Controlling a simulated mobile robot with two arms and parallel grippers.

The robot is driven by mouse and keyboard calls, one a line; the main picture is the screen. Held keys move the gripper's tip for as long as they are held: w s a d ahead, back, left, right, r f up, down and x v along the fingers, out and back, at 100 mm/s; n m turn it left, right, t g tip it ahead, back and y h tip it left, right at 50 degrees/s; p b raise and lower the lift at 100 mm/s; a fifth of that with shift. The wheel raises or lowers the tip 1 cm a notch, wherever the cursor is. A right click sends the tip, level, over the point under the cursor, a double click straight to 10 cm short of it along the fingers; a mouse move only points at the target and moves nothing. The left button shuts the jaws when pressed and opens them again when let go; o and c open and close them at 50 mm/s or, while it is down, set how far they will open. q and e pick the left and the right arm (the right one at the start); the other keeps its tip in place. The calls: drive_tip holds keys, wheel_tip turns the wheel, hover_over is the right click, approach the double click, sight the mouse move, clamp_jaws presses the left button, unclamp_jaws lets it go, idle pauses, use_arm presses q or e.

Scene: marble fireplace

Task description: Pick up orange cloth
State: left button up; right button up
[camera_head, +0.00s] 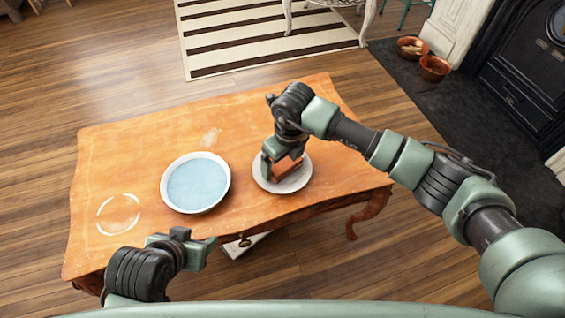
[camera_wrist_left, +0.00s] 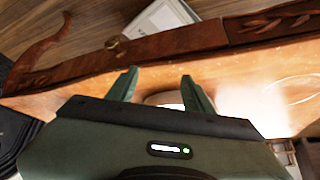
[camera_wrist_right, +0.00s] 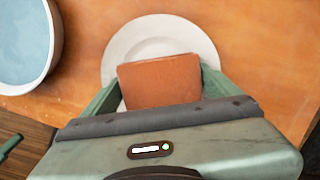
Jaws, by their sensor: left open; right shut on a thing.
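The orange cloth (camera_head: 288,167) is a small orange-brown square block shape at the white plate (camera_head: 298,180) on the wooden table. In the right wrist view the cloth (camera_wrist_right: 160,82) lies between the fingers of my right gripper (camera_wrist_right: 160,92), over the plate (camera_wrist_right: 118,45). My right gripper (camera_head: 279,166) is shut on the cloth. I cannot tell whether the cloth still touches the plate. My left gripper (camera_head: 200,243) is open and empty at the table's front edge. Its two fingers (camera_wrist_left: 158,88) stand apart in the left wrist view.
A white basin with blue water (camera_head: 197,183) stands left of the plate. Pale ring marks (camera_head: 118,214) show on the table's left part. A white book-like object (camera_head: 245,245) lies below the table's front edge. The table's back left (camera_head: 130,150) is clear.

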drive_tip(key=shift+r, duration=0.1)
use_arm(q)
drive_tip(key=shift+s, duration=0.1)
use_arm(e)
drive_tip(key=shift+r, duration=0.25)
wheel_tip(320, 180, up, 6)
drive_tip(key=shift+w+f+p, duration=0.1)
drive_tip(key=shift+f+p, duration=0.05)
drive_tip(key=shift+p, duration=0.6)
use_arm(q)
drive_tip(key=shift+s+a+f+g+y+p, duration=0.15)
drive_tip(key=shift+s+a+g+p, duration=0.2)
drive_tip(key=shift+s, duration=0.4)
drive_tip(key=shift+s+a+f+g+y+p, duration=0.1)
drive_tip(key=shift+s+a+f+g+p, duration=0.15)
drive_tip(key=shift+s+g, duration=0.45)
drive_tip(key=shift+s+a+f+g+y+p, duration=0.15)
drive_tip(key=shift+s+g+p, duration=0.25)
drive_tip(key=shift+s, duration=0.4)
use_arm(e)
wheel_tip(320, 180, up, 14)
drive_tip(key=shift+f, duration=0.15)
